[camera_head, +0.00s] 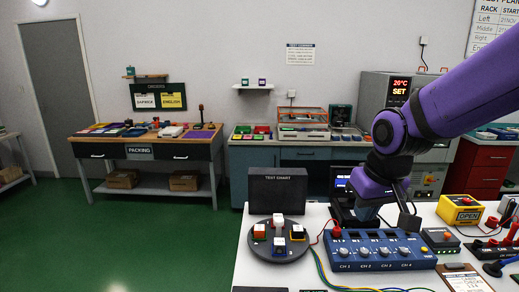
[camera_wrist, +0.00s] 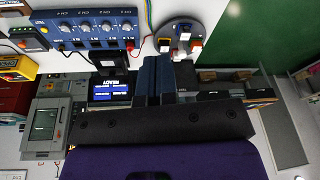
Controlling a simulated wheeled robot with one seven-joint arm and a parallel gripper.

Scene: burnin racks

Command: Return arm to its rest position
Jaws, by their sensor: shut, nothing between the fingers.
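My purple arm (camera_head: 455,100) reaches in from the right in the head view. Its end bends down over the white table, behind the blue channel box. My gripper (camera_head: 367,211) points down there, and its fingertips are partly hard to make out. In the wrist view my gripper (camera_wrist: 158,60) shows its dark fingers together with nothing held between them. The blue channel box (camera_head: 378,252) has several knobs and sockets and also shows upper left in the wrist view (camera_wrist: 92,30). A dark round stand (camera_head: 279,246) with small coloured blocks stands to its left.
A black test chart panel (camera_head: 277,190) stands behind the round stand. A dark display (camera_head: 342,190) is close to my gripper. A yellow box (camera_head: 460,210) and small devices crowd the right side. Coloured cables run along the table's front. Green floor (camera_head: 140,235) is open at left.

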